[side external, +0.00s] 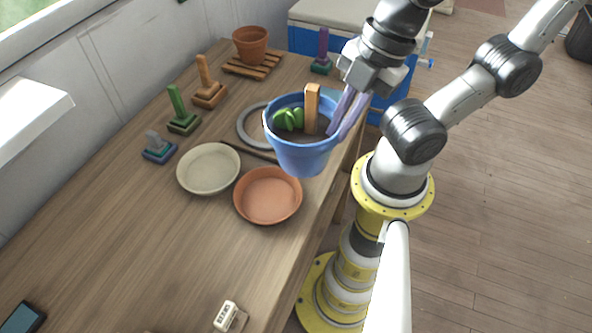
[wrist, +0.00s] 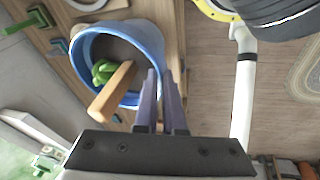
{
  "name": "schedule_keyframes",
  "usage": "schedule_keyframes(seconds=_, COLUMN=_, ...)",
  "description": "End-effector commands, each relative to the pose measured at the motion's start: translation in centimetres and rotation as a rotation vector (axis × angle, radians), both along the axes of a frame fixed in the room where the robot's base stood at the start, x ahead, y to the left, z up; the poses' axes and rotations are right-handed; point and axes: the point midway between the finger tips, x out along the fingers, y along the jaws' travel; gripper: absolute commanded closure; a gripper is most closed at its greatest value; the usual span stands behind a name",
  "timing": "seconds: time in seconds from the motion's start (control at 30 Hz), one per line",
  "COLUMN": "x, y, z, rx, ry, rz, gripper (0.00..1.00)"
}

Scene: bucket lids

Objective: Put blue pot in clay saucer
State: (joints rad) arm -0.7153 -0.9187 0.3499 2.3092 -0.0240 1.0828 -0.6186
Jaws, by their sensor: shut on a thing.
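The blue pot (side external: 302,158) holds dark soil, a green plant and an upright wooden stake (side external: 312,108). My gripper (side external: 340,120) is shut on the right rim of the blue pot and holds it upright, seemingly above the table. The pot also shows in the wrist view (wrist: 150,40), with the purple fingers (wrist: 160,85) at its rim. The clay saucer (side external: 268,196) lies empty on the table, below and left of the pot in the side view. The pot hides part of the table and of a grey ring behind it.
A cream saucer (side external: 208,169) lies left of the clay saucer. The grey ring (side external: 247,124) lies behind the pot. A terracotta pot (side external: 251,44) stands on a wooden slat stand (side external: 253,66) at the back. Several small stacked pegs line the wall side.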

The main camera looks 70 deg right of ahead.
Motion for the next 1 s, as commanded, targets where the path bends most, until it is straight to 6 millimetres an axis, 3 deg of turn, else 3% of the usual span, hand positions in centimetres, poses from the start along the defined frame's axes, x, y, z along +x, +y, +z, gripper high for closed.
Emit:
schedule_keyframes(seconds=0.1, x=1.9, y=1.6, z=-1.0, rx=0.0, ry=-0.001, rz=0.0, gripper=1.0)
schedule_keyframes(seconds=0.4, x=4.5, y=3.7, z=-5.1, rx=0.002, ry=-0.004, rz=0.0, gripper=1.0)
schedule_keyframes(seconds=0.63, x=5.3, y=4.3, z=-6.2, rx=0.003, ry=-0.005, rz=0.0, gripper=1.0)
schedule_keyframes(seconds=1.0, x=5.7, y=4.6, z=-9.7, rx=0.005, ry=-0.007, rz=0.0, gripper=1.0)
